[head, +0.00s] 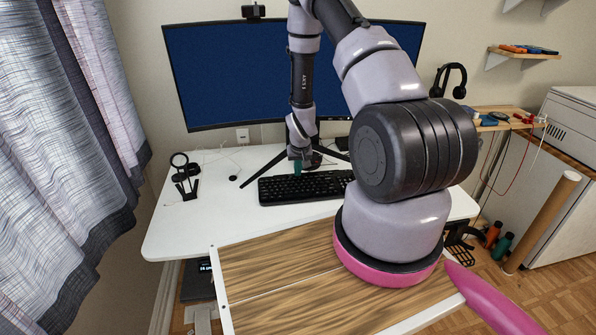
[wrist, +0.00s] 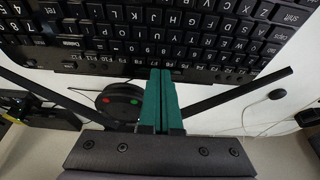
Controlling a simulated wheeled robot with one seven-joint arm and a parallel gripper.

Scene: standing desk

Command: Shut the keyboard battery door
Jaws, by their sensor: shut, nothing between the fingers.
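The black keyboard (head: 315,187) lies on the white desk in front of the monitor. In the wrist view the keyboard (wrist: 200,30) appears upside down, its rear edge crossing the upper part of the picture. My gripper (head: 297,170) is at the keyboard's rear edge, left of its middle. In the wrist view my gripper (wrist: 161,72) has its green fingers shut together with nothing between them, tips overlapping the rear edge. I cannot tell whether they touch it. I cannot make out the battery door or its position in either view.
The monitor (head: 250,75) stands behind on dark splayed legs, which flank my fingers in the wrist view. A round black object (wrist: 120,103) with red and green spots is beside the fingers. A black stand (head: 186,182) is at the desk's left. Bare desk (head: 215,215) lies front left.

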